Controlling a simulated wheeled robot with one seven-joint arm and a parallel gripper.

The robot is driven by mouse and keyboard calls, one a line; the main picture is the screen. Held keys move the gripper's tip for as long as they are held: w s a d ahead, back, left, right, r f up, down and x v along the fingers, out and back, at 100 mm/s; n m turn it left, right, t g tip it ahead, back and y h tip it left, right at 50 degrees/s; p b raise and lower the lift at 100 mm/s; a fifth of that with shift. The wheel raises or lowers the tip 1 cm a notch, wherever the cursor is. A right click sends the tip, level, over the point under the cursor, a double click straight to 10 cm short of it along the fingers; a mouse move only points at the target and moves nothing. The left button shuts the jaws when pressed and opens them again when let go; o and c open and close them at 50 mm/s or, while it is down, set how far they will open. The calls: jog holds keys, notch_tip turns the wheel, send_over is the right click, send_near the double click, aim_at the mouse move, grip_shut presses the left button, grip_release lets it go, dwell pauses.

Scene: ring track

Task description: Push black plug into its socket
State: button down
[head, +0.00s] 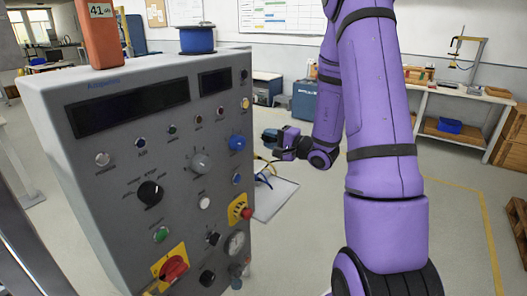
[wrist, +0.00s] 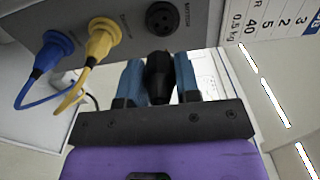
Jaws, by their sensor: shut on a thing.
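My gripper (wrist: 159,72) is shut on the black plug (wrist: 160,78), which sits between its two blue fingers in the wrist view. The plug's front end points toward the grey panel. A round black socket (wrist: 163,17) with holes in its face is on that panel, just beyond the plug. The socket looks empty, and a small gap shows between it and the plug. In the head view my gripper (head: 279,140) is beside the right side of the grey cabinet (head: 120,160). The plug and socket cannot be made out there.
A yellow plug (wrist: 103,38) and a blue plug (wrist: 57,47) sit in the same panel, left of the black socket. Their cables hang in loops near my gripper's left side. A workbench (head: 440,95) stands far right. The floor between is clear.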

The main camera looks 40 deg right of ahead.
jog(key=shift+r, duration=0.2)
jog(key=shift+w+a, duration=0.1)
jog(key=shift+w, duration=0.05)
jog(key=shift+x, duration=2.75)
jog(key=shift+w+a, duration=0.2)
jog(key=shift+w, duration=0.35)
dwell(0.5)
jog(key=c, duration=0.8)
grip_release()
jog(key=shift+o, duration=0.2)
jog(key=v, duration=1)
jog(key=shift+s, duration=0.4)
jog(key=shift+d, duration=0.15)
